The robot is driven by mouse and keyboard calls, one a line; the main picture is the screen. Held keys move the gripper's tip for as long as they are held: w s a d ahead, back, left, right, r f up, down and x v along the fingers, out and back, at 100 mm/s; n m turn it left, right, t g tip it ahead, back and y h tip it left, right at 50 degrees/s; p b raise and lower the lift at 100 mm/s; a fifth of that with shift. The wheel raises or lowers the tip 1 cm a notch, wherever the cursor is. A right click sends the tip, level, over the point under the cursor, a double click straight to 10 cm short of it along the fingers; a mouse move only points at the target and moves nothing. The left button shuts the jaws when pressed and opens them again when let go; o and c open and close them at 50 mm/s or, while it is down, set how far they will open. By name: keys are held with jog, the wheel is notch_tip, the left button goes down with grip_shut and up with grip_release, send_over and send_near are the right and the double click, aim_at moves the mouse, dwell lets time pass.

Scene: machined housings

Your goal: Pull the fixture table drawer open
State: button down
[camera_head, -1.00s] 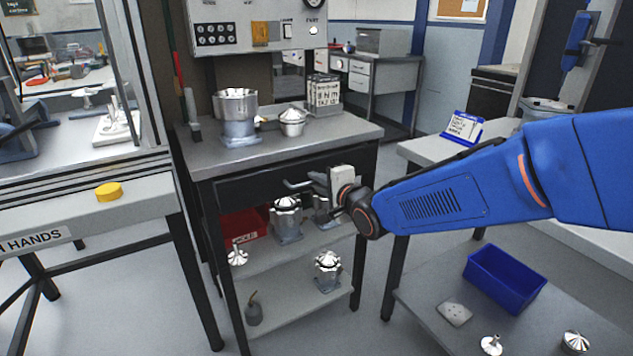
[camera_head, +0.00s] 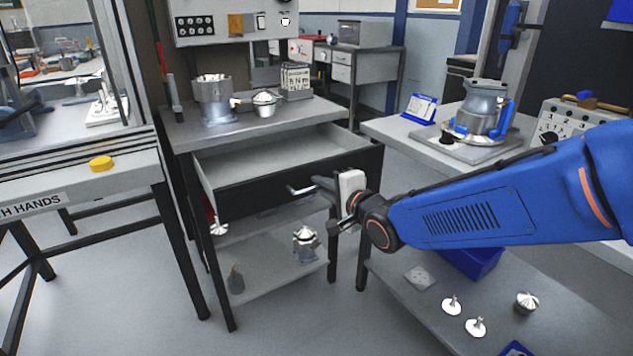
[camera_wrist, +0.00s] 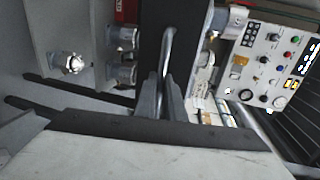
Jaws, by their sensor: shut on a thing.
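The fixture table drawer (camera_head: 240,203) is pulled partway out, and its light grey inside shows between its black front and the tabletop. The drawer looks empty. Its metal bar handle (camera_head: 299,190) runs along the front. My gripper (camera_head: 318,184) is shut on the handle near the handle's right part. In the wrist view the handle (camera_wrist: 168,50) runs down between the two dark fingers of my gripper (camera_wrist: 164,95).
The fixture table (camera_head: 178,137) bears a metal housing (camera_head: 213,104) and a smaller pot-like part (camera_head: 264,105). Its lower shelves hold metal parts. A side bench (camera_head: 390,130) stands close on the right, with a blue bin (camera_head: 470,262) below. Floor in front is clear.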

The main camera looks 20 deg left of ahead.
jog(key=shift+s+d, duration=0.25)
jog(key=shift+d, duration=0.05)
jog(key=c, duration=2.1)
grip_release()
jog(key=v, duration=1.7)
jog(key=shift+s+d, duration=0.1)
jog(key=shift+s, duration=0.1)
